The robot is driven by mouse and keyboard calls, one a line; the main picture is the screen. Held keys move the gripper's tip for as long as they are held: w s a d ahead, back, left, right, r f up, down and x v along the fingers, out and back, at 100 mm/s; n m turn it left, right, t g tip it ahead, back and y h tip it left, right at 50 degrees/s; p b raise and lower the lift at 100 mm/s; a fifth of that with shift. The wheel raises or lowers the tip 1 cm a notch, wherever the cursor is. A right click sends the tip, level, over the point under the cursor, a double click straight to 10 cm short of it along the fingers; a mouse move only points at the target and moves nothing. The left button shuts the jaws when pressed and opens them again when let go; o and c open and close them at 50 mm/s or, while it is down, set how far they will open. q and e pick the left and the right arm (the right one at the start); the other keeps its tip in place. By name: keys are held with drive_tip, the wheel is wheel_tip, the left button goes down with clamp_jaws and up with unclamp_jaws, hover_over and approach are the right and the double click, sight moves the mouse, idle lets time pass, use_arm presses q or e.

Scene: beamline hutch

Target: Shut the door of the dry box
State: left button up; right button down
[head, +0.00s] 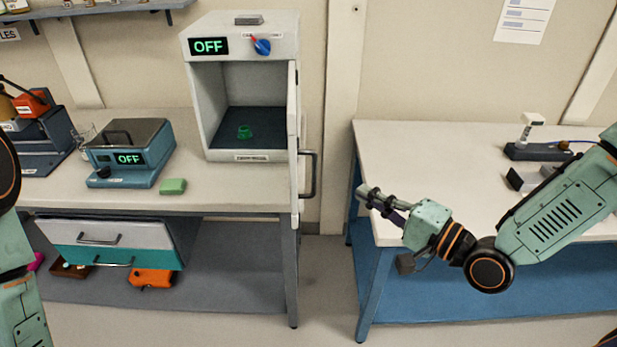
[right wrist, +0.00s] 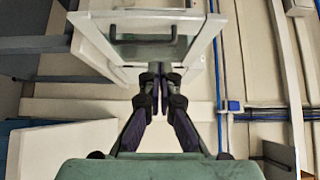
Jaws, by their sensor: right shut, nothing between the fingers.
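The dry box (head: 198,110) stands on the left bench, with an "OFF" display and a blue-and-red knob on top. Its door (head: 294,140) is open, swung out at the right side and seen nearly edge-on. The door's dark bar handle (head: 313,175) faces right. A small green item (head: 244,132) sits inside the box. My right gripper (head: 364,193) is shut and empty, to the right of the handle and apart from it. In the right wrist view the gripper (right wrist: 160,80) points toward the door (right wrist: 110,45) and its handle (right wrist: 148,48). My left gripper is out of view.
A teal device (head: 130,155) with an "OFF" display and a green block (head: 173,186) are on the left bench. A drawer (head: 110,235) below stands out. The right bench (head: 430,150) is beside my right gripper, with a floor gap between benches.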

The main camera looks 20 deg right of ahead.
sight(313, 176)
drive_tip(key=x, duration=0.3)
drive_tip(key=b+x, duration=0.1)
drive_tip(key=x, duration=0.2)
drive_tip(key=b+x, duration=0.1)
drive_tip(key=x, duration=0.2)
drive_tip(key=shift+w+d+f, duration=0.1)
drive_tip(key=shift+w+f, duration=0.1)
drive_tip(key=shift+w, duration=0.2)
drive_tip(key=a, duration=0.3)
drive_tip(key=shift+w+a+r, duration=0.1)
drive_tip(key=shift+w+a, duration=0.1)
drive_tip(key=shift+a, duration=0.05)
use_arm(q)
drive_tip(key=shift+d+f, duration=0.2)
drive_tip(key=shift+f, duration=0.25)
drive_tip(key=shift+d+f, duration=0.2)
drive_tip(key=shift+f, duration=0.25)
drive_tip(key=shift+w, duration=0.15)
use_arm(e)
drive_tip(key=shift+w+a, duration=0.15)
drive_tip(key=shift+w, duration=0.05)
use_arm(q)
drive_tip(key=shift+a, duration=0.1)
use_arm(e)
drive_tip(key=shift+s, duration=0.15)
